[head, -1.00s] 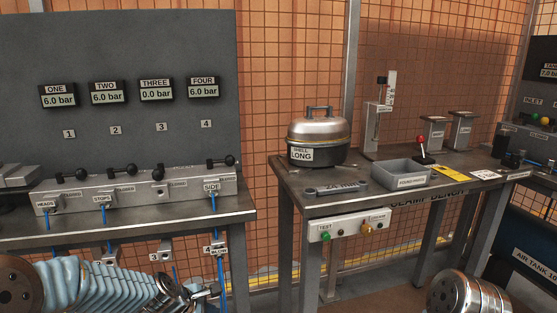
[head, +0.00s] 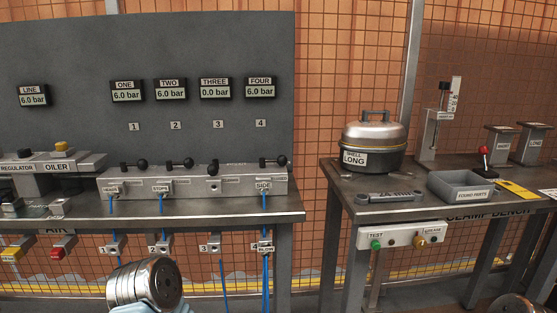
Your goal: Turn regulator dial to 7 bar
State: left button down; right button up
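The regulator (head: 16,168) is at the far left of the head view, on the left bench, and is cut off by the picture edge. A dark knob (head: 24,153) shows on top of it, but no scale on it can be read. The LINE display (head: 33,96) above it reads 6.0 bar. A metal cylindrical part of my arm (head: 145,283) with a light blue sleeve below it is at the lower left, in front of the bench. Neither gripper's fingers are in view.
The oiler (head: 60,165) with a yellow cap stands right of the regulator. A valve manifold (head: 200,185) with several black-knobbed levers follows. Displays ONE, TWO and FOUR read 6.0 bar; THREE reads 0.0. The clamp bench (head: 345,205) stands to the right, past a gap.

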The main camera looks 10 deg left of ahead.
aim_at(24, 152)
jog(key=u, duration=1.85)
